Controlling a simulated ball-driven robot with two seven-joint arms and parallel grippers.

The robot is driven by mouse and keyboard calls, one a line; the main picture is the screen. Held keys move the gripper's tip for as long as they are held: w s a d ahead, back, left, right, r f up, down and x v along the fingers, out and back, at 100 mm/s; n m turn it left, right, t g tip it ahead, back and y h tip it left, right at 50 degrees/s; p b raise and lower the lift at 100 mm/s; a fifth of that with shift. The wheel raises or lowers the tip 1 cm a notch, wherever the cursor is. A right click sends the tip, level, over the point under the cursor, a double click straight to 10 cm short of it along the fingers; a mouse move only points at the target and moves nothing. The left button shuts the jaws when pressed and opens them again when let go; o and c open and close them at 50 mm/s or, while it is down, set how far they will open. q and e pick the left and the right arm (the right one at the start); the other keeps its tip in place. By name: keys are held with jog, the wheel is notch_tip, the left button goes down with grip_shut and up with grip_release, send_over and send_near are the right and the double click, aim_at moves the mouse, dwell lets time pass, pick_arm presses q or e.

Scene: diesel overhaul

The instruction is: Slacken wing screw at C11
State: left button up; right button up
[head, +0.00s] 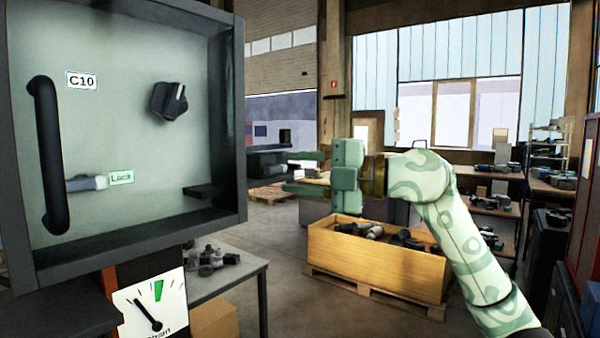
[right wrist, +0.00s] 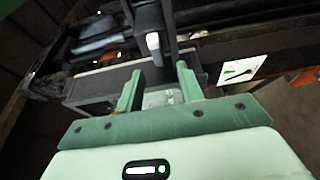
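No label reading C11 and no wing screw that I can make out shows in either view. A grey panel (head: 140,160) fills the left of the head view, with a label C10 (head: 81,80) and a black rotary knob (head: 168,100). My right gripper (head: 291,172) points left, to the right of the panel and apart from it, its two green fingers spread and empty. In the right wrist view (right wrist: 159,80) its fingers are also apart, with a dark upright part with a pale end (right wrist: 153,42) beyond them. My left gripper is not in view.
The panel has a black handle (head: 48,155), a Lock label (head: 121,178) beside a grey cylindrical part (head: 87,183), and a dark protruding frame. A dial gauge (head: 155,308) hangs below. A wooden crate (head: 375,262) stands behind my right arm. Open floor lies between.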

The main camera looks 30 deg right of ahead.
aim_at(278, 170)
jog(key=shift+w+a, duration=0.1)
jog(key=shift+w, duration=0.05)
jog(key=shift+w+r+p, duration=0.1)
jog(key=shift+p, duration=0.2)
jog(key=shift+w+a+p, duration=0.35)
jog(key=shift+w+p, duration=0.2)
jog(key=shift+w, duration=0.25)
jog(key=shift+w+a+p, duration=0.3)
jog(key=shift+w+p, duration=0.25)
jog(key=shift+w, duration=0.2)
jog(key=shift+s, duration=0.1)
